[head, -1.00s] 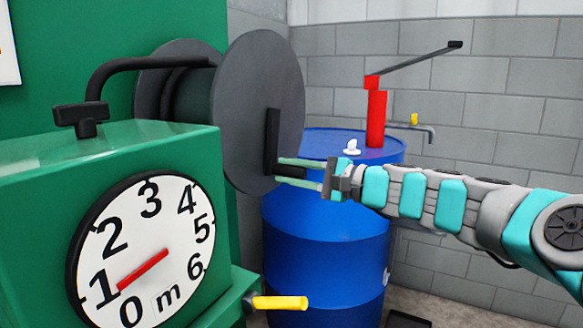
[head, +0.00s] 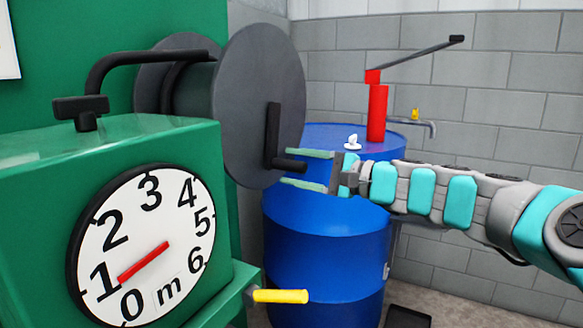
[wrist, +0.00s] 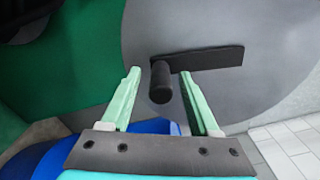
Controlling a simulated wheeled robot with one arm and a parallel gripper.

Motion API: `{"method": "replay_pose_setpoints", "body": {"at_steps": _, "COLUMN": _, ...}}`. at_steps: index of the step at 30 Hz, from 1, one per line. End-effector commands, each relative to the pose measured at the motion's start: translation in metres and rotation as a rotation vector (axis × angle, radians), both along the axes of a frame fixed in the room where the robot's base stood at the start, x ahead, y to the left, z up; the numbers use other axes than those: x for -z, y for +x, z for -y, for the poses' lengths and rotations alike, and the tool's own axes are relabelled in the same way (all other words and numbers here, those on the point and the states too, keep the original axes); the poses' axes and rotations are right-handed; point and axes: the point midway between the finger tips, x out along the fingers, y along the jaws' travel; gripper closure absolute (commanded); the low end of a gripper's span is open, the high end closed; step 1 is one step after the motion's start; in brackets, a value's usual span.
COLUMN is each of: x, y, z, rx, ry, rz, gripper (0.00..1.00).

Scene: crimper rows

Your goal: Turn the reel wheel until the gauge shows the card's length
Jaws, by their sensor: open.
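The dark grey reel wheel (head: 258,85) stands upright behind the gauge box, with a black crank arm (head: 272,130) and handle peg (head: 290,166) near its lower right. My gripper (head: 305,170) is open, its pale green fingers above and below the peg in the head view. In the wrist view the peg (wrist: 161,82) lies between the open fingers (wrist: 160,95), apart from both as far as I can see. The round white gauge (head: 145,245) reads 0 to 6 m; its red needle (head: 144,262) points close to 1. The card (head: 8,40) shows only its edge; its text is out of view.
A blue drum (head: 325,245) with a red pump (head: 377,112) stands behind my gripper. A yellow-handled lever (head: 280,296) sticks out below the green box (head: 170,150). A black hose or arm (head: 140,58) runs from the box to the reel. Grey block walls close the back.

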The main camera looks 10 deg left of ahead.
Motion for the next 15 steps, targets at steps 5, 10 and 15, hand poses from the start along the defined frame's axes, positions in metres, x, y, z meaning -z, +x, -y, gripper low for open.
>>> {"method": "replay_pose_setpoints", "body": {"at_steps": 5, "x": 0.0, "y": -0.01, "z": 0.03, "rx": 0.002, "ry": 0.003, "rz": 0.0, "gripper": 0.38}}
{"method": "replay_pose_setpoints", "body": {"at_steps": 10, "x": 0.0, "y": -0.017, "z": 0.052, "rx": 0.005, "ry": 0.001, "rz": -0.001, "gripper": 0.38}}
{"method": "replay_pose_setpoints", "body": {"at_steps": 15, "x": 0.001, "y": -0.021, "z": 0.062, "rx": 0.003, "ry": 0.0, "rz": -0.001, "gripper": 0.38}}
